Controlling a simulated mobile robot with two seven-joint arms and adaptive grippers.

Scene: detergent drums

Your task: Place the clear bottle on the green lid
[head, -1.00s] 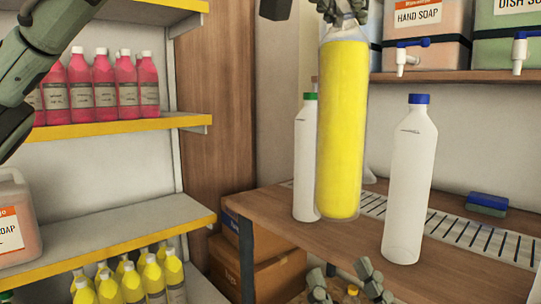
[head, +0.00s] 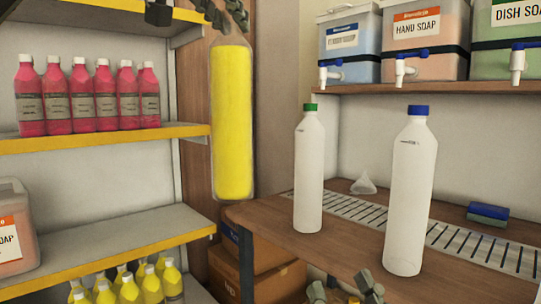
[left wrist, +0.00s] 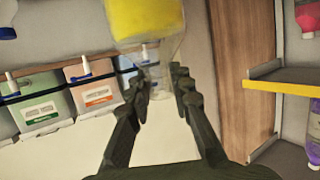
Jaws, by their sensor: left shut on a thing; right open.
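The clear bottle (head: 232,120), filled with yellow liquid, hangs upright from my left gripper (head: 222,12), which is shut on its top. In the left wrist view, its clear neck end is between my left fingers (left wrist: 160,82) and the yellow part (left wrist: 145,20) is beyond. The green lid (head: 310,107) is on a white bottle (head: 308,175) standing on the wooden table. The clear bottle is left of it and apart from it. My right gripper (head: 343,290) is open and empty at the bottom edge, only its fingertips showing.
A white bottle with a blue lid (head: 411,195) stands right of the green-lidded one. A grate (head: 350,208), a blue-green sponge (head: 488,213) and a small clear funnel-like thing (head: 364,185) are behind. Soap drums (head: 425,35) stand above. Left shelves (head: 110,135) hold pink bottles.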

